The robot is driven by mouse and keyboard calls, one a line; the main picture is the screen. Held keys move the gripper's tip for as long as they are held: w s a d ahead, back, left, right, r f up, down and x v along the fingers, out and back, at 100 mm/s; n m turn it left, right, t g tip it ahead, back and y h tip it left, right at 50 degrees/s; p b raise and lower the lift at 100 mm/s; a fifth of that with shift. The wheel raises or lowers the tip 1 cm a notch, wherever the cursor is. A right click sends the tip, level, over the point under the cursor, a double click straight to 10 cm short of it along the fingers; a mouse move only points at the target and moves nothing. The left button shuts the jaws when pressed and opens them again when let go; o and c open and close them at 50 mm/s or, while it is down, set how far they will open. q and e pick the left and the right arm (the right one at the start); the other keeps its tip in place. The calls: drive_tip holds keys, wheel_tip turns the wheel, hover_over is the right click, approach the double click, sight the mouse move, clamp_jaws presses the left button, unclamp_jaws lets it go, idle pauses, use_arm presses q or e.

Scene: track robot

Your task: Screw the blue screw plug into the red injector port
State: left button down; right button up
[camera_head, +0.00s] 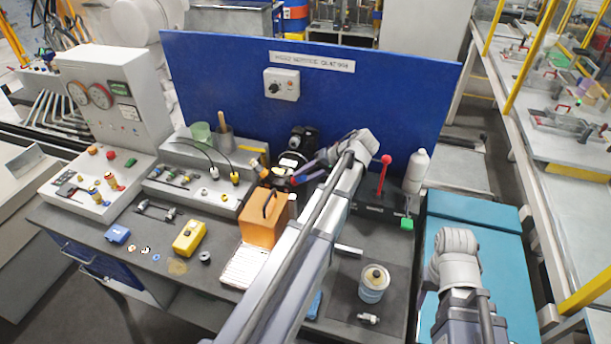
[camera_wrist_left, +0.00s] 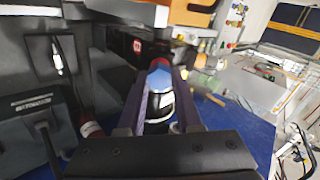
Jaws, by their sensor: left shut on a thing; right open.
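My left gripper (camera_head: 298,176) reaches over the back of the bench near a dark machine in the head view. In the left wrist view its two dark fingers (camera_wrist_left: 160,98) are shut on the blue screw plug (camera_wrist_left: 159,79), whose blue faceted head faces the camera. A white and black part shows just behind the plug between the fingers. Whether the plug touches the port cannot be told. My right arm shows at lower right in the head view, but its gripper does not show.
An orange block (camera_head: 262,218) stands just in front of the dark machine. A red-knobbed lever (camera_head: 384,172) and a white bottle (camera_head: 416,170) stand to the right. A tin (camera_head: 374,283) sits on a dark mat. A blue panel (camera_head: 310,95) closes the bench's back.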

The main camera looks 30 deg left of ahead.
idle(0.4)
use_arm(q)
drive_tip(key=m, duration=0.5)
drive_tip(key=shift+m, duration=0.3)
drive_tip(key=m, duration=0.6)
drive_tip(key=shift+m, duration=0.3)
drive_tip(key=shift+c, duration=2.2)
unclamp_jaws()
